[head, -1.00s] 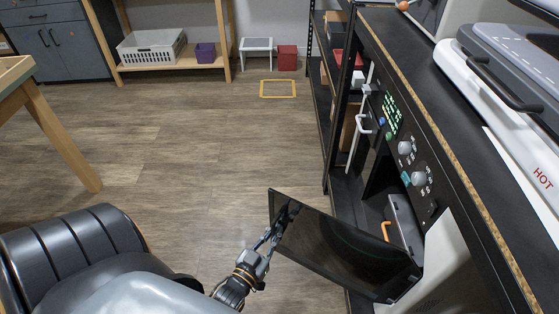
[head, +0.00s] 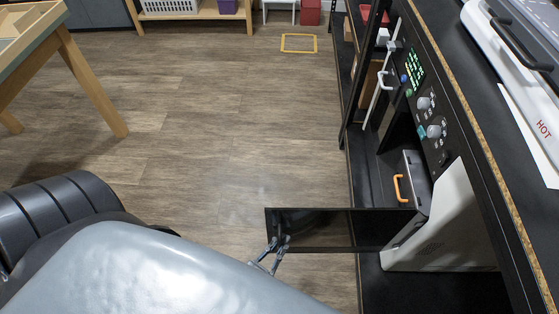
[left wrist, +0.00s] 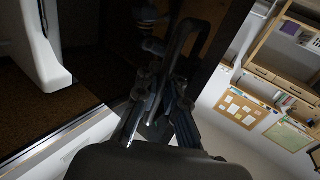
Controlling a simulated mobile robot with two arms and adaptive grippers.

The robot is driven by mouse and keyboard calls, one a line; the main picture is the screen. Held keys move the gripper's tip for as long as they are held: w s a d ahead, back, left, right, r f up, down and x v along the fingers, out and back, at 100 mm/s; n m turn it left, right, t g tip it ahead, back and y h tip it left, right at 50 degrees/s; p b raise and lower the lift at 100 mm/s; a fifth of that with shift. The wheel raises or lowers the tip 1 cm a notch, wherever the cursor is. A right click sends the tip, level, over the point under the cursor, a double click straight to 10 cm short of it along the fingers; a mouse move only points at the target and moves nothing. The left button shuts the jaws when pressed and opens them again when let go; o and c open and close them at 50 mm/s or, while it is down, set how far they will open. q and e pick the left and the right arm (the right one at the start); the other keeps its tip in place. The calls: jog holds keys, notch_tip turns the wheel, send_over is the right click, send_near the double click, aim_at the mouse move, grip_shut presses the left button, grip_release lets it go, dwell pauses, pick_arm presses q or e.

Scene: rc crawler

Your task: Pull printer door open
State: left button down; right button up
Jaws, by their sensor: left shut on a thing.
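The printer door (head: 325,230) is a dark, glossy panel. It stands wide open, sticking out to the left from the white and black printer (head: 445,225) in the head view. My left gripper (head: 277,246) is at the door's free end, shut on its handle. In the left wrist view the fingers (left wrist: 163,98) close around the dark, bar-like door handle (left wrist: 186,38); the exact contact is in shadow. My right gripper is not in view.
A black counter (head: 470,130) with a wood-coloured edge runs along the right, with a control panel (head: 430,115) of knobs below it. A wooden-legged table (head: 90,80) stands at the left. The wooden floor (head: 230,150) between is clear.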

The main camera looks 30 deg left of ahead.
pick_arm(q)
jog(key=shift+s+d, duration=0.35)
jog(key=shift+s, duration=0.45)
jog(key=shift+s+f, duration=0.1)
jog(key=shift+s, duration=0.2)
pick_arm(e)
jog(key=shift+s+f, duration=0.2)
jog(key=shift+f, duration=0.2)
pick_arm(q)
jog(key=c, duration=1.7)
grip_release()
jog(key=shift+d, duration=0.1)
jog(key=s, duration=1.2)
jog(key=shift+a, duration=0.3)
